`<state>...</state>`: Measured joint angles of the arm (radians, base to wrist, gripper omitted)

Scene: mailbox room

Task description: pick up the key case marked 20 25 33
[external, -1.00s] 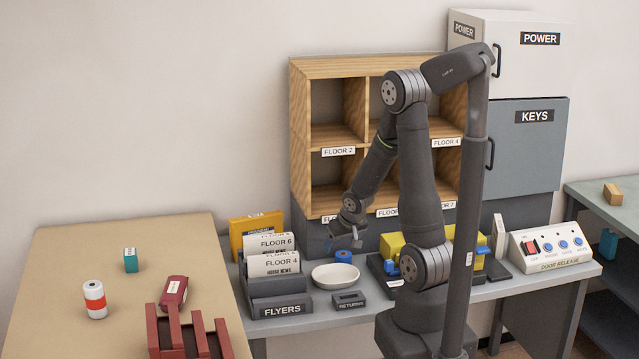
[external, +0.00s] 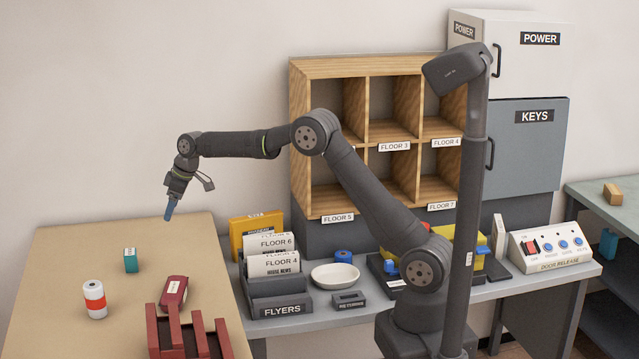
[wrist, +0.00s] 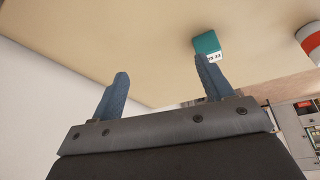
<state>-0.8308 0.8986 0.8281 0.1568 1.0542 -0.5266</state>
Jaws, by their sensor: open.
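A small teal key case (external: 130,260) stands on the tan table at the left. My gripper (external: 168,212) is in the air above the far edge of the tan table, to the right of and higher than the case. In the wrist view its two blue fingers (wrist: 162,88) stand wide apart with nothing between them. The right fingertip overlaps the case in that view; the gripper is apart from it.
On the tan table (external: 70,255) are a white and red can (external: 95,300), a dark red case (external: 173,292) and a dark red rack (external: 185,335) in front. The flyers box (external: 282,295) and white bowl (external: 335,276) are on the grey bench. The table's back is clear.

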